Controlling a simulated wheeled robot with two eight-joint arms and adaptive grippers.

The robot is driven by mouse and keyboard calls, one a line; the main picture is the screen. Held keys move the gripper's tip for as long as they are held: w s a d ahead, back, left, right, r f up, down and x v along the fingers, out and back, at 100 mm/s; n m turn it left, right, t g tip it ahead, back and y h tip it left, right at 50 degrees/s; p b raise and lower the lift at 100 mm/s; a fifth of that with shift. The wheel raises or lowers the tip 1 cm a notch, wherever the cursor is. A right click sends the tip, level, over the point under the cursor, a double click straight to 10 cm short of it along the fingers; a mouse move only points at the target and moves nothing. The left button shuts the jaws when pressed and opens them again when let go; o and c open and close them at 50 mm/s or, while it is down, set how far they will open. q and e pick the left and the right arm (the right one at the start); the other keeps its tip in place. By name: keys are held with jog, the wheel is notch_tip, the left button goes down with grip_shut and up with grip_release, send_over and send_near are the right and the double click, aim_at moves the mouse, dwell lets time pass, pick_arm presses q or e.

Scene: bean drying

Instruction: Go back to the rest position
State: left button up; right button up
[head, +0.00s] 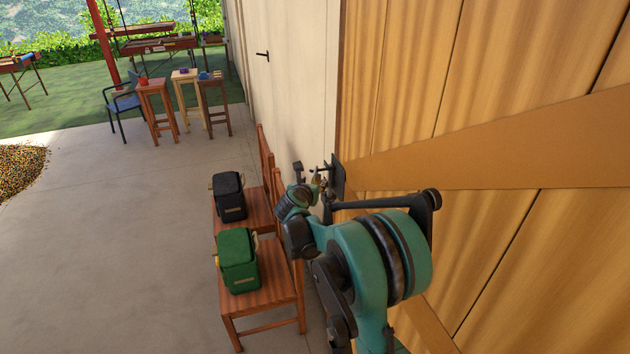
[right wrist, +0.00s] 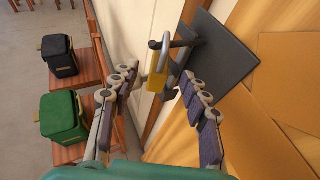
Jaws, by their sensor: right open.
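My right gripper (head: 312,176) is at the wooden door's edge, beside a dark metal plate (head: 338,176). In the right wrist view its two fingers (right wrist: 156,78) are spread apart with nothing gripped. A brass padlock (right wrist: 158,66) with a grey shackle hangs at the dark latch plate (right wrist: 222,52), between and just beyond the fingertips. I cannot tell whether a finger touches it. My left gripper is not in view.
A black bag (head: 229,196) and a green bag (head: 238,262) sit on wooden chairs (head: 262,306) along the wall, left of my right arm. The wooden door (head: 500,240) is close on the right.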

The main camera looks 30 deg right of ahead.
jog(key=v, duration=0.6)
jog(key=s+a+r+n+t+y+b, duration=0.25)
jog(key=a+n+t+b, duration=0.2)
jog(key=a+n, duration=0.45)
jog(key=s+a+r+n+t+y+b, duration=0.1)
jog(key=a+r+n+t+y+b, duration=0.4)
jog(key=n, duration=0.6)
jog(key=s+a+f+n+g+y+b, duration=0.35)
jog(key=s+a+f+n+b, duration=0.2)
jog(key=a+f+n, duration=0.4)
jog(key=s+d+f+n+g+h+b, duration=0.1)
jog(key=s+f+n+g+b, duration=0.2)
jog(key=s+f+n, duration=0.4)
jog(key=s+d+f+n+g+b, duration=0.1)
jog(key=s+f+n+g+b, duration=0.3)
jog(key=s+f+n, duration=0.4)
jog(key=s+f+g, duration=0.1)
jog(key=s+f, duration=0.2)
jog(key=f, duration=0.2)
jog(key=s+f, duration=0.3)
jog(key=f, duration=0.3)
jog(key=shift+g+h+b, duration=0.3)
jog(key=shift+g+h, duration=0.1)
